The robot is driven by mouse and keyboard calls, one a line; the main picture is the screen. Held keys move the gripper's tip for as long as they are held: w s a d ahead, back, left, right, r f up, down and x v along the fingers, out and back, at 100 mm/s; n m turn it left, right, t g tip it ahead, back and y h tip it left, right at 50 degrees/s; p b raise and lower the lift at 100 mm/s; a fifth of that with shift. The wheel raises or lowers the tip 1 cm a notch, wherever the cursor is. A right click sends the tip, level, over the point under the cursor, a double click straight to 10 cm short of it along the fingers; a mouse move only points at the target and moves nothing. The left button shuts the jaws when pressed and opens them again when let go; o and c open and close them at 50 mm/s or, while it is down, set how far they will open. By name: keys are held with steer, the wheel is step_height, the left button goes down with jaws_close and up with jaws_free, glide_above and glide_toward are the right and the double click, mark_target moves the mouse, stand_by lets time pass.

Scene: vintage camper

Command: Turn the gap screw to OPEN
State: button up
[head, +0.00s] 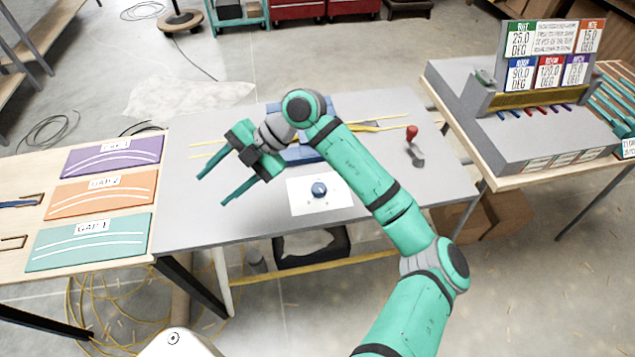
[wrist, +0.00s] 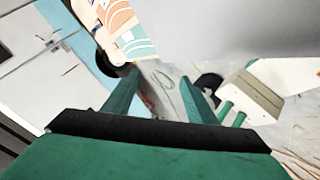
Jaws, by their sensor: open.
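A round blue knob (head: 319,190), which looks like the gap screw, sits on a white plate (head: 338,199) near the front of the grey table. Small marks on the plate are too small to read, so I cannot tell which way the knob is set. My gripper (head: 211,192) is open and empty, to the left of the knob and apart from it, with its fingers pointing to the lower left. The wrist view shows the two green fingers (wrist: 160,88) spread with nothing between them. I cannot make out the knob in that view.
A blue machine (head: 302,150) with yellow strips stands behind the plate, partly hidden by my arm. A red-knobbed lever (head: 412,134) is at the right. Gap panels (head: 92,240) lie on the left table. A sign console (head: 545,75) stands at the right. The grey table's front left is clear.

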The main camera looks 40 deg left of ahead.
steer(key=w+d+f+m+t+h, duration=0.25)
steer(key=w+d+t+h, duration=0.2)
steer(key=w, duration=0.55)
steer(key=m+t+h, duration=0.2)
steer(key=t, duration=0.2)
glide_toward(318, 187)
steer(key=f, duration=0.8)
steer(key=shift+d+f, duration=0.15)
steer(key=shift+d, duration=0.05)
steer(key=c, duration=1.1)
